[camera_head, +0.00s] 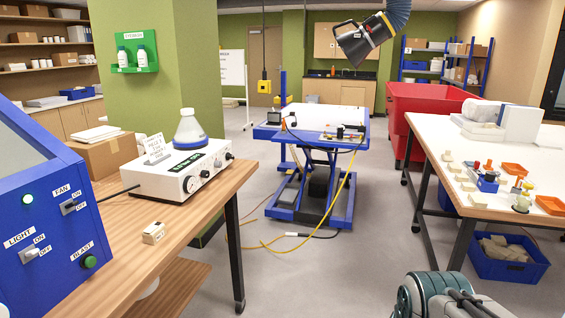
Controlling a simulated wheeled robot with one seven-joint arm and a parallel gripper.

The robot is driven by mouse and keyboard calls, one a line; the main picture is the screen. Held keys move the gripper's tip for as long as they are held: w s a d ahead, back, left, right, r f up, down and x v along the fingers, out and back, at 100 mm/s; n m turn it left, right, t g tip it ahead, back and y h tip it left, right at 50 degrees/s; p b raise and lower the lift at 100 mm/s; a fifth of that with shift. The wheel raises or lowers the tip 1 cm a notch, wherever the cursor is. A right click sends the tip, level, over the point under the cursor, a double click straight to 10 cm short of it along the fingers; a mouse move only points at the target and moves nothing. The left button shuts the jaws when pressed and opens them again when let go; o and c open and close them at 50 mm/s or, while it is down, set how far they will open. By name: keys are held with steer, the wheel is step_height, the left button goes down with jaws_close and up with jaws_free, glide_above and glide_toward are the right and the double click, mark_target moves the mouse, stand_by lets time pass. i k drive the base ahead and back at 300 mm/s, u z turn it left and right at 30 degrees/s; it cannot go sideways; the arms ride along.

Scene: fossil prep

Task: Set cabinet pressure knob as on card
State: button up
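The blue cabinet (45,225) stands at the left on a wooden bench, cut off by the picture's edge. Its front has FAN and LIGHT toggle switches, a green BLAST button (89,261) and a lit green lamp. No pressure knob can be made out on the part that shows. A small white card (156,148) with print too small to read surely stands on a white bench unit (170,175). That unit has a dark display and dark knobs (191,184) on its front. My gripper is out of view; only part of my arm shows at the lower right.
A flask (189,130) stands on the white unit, and a small labelled block (154,232) lies near the bench edge. A blue lift table (310,130) stands mid-room, with a yellow cable on the floor. A white table (420,150) with small parts is at right.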

mark_target(204, 174)
steer(key=z, duration=0.45)
steer(key=i, duration=1.45)
steer(key=u, duration=0.95)
steer(key=i, duration=1.05)
steer(key=u, duration=1)
